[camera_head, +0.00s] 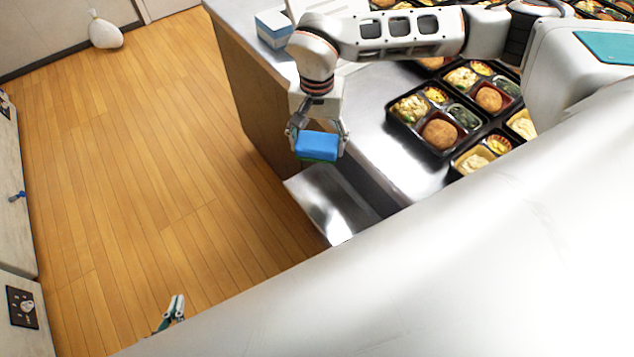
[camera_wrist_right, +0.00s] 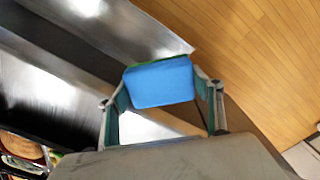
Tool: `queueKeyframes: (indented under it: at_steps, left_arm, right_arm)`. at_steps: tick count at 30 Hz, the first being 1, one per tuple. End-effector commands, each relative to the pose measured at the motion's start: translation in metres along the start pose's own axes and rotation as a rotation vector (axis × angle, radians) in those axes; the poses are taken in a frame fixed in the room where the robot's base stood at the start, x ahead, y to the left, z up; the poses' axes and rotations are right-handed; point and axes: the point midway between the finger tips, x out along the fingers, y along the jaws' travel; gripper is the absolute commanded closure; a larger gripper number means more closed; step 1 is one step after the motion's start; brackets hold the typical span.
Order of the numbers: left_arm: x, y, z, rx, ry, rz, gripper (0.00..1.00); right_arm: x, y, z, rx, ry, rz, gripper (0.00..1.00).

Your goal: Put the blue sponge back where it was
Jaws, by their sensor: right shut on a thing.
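The blue sponge (camera_head: 317,146) has a green underside. My right gripper (camera_head: 319,140) is shut on it, with one finger at each side. The sponge is in the air beside the counter's edge, above a lower metal shelf (camera_head: 322,196). The right wrist view also shows the sponge (camera_wrist_right: 160,83) between the two finger pads, with the metal surface behind it. My left gripper (camera_head: 173,311) shows only its fingertips at the bottom of the head view, over the wooden floor, far from the sponge. I cannot tell whether it is open.
The metal counter (camera_head: 375,110) holds several black bento trays (camera_head: 428,150) with food. A blue and white box (camera_head: 273,28) stands at the counter's far left corner. A white bag (camera_head: 105,33) sits on the floor by the back wall. The wooden floor at left is clear.

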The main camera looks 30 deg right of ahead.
Motion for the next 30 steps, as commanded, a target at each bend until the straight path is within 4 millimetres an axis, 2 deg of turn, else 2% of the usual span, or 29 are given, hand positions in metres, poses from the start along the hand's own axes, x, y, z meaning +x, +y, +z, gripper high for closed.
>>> queueKeyframes:
  at_steps: [3, 12, 16, 23, 30]
  left_arm:
    - [0.001, 0.0, 0.002, 0.0, -0.002, 0.0, 1.0]
    - [0.002, 0.001, 0.006, 0.0, -0.005, 0.001, 1.0]
    - [0.003, 0.002, 0.008, -0.001, -0.006, 0.001, 1.0]
    - [0.003, 0.002, 0.009, -0.001, -0.007, 0.002, 1.0]
    - [0.005, 0.003, 0.011, -0.002, -0.007, 0.002, 1.0]
  right_arm:
    - [0.032, 0.001, 0.002, 0.0, -0.005, 0.004, 0.55]
    - [0.102, 0.0, 0.002, 0.0, -0.004, 0.002, 0.55]
    - [0.121, 0.0, 0.001, 0.0, -0.001, 0.001, 0.55]
    - [0.135, -0.001, 0.0, -0.001, -0.001, -0.001, 0.55]
    - [0.168, 0.0, 0.001, -0.001, -0.002, 0.001, 0.55]
